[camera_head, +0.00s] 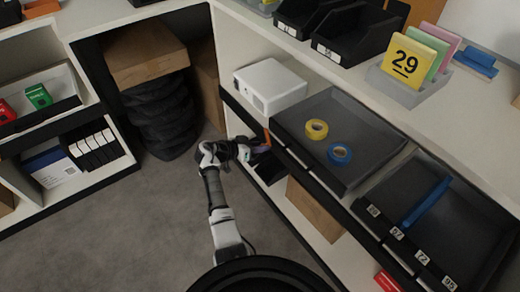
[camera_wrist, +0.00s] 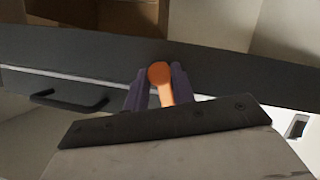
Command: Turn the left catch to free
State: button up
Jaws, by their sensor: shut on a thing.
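An orange catch (camera_wrist: 162,74) sits against a dark front panel in the wrist view. Its round head is at the top and its lever runs down, slightly to the right. The two purple fingers of my gripper (camera_wrist: 158,92) are closed on it, one on each side. The lower end of the lever is hidden behind my gripper's body. In the head view my gripper (camera_head: 257,150) is at the shelf unit's front, below the white box, and a bit of the orange catch (camera_head: 267,137) shows beside it. I cannot tell the catch's exact angle there.
A black handle (camera_wrist: 70,101) is on the panel to the left in the wrist view. A dark tray (camera_head: 318,112) with yellow and blue tape rolls slopes above and right of my gripper. A white box (camera_head: 270,86) stands above it. The grey floor (camera_head: 140,225) at left is clear.

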jog(key=n+h+b, duration=0.1)
jog(key=n, duration=0.2)
jog(key=n+g+h+b, duration=0.1)
jog(key=n+h+b, duration=0.1)
jog(key=n, duration=0.2)
jog(key=n+g+h+b, duration=0.1)
jog(key=n+h, duration=0.1)
jog(key=n, duration=0.1)
jog(key=shift+w+a+f+n+b, duration=0.2)
jog(key=shift+f+n+b, duration=0.1)
jog(key=shift+f+b, duration=0.1)
dwell(0.6)
jog(key=o, duration=1)
jog(key=b+v, duration=0.2)
jog(key=v, duration=1.1)
jog(key=shift+a+f+b, duration=0.2)
jog(key=shift+a+b, duration=0.1)
jog(key=shift+a, duration=0.1)
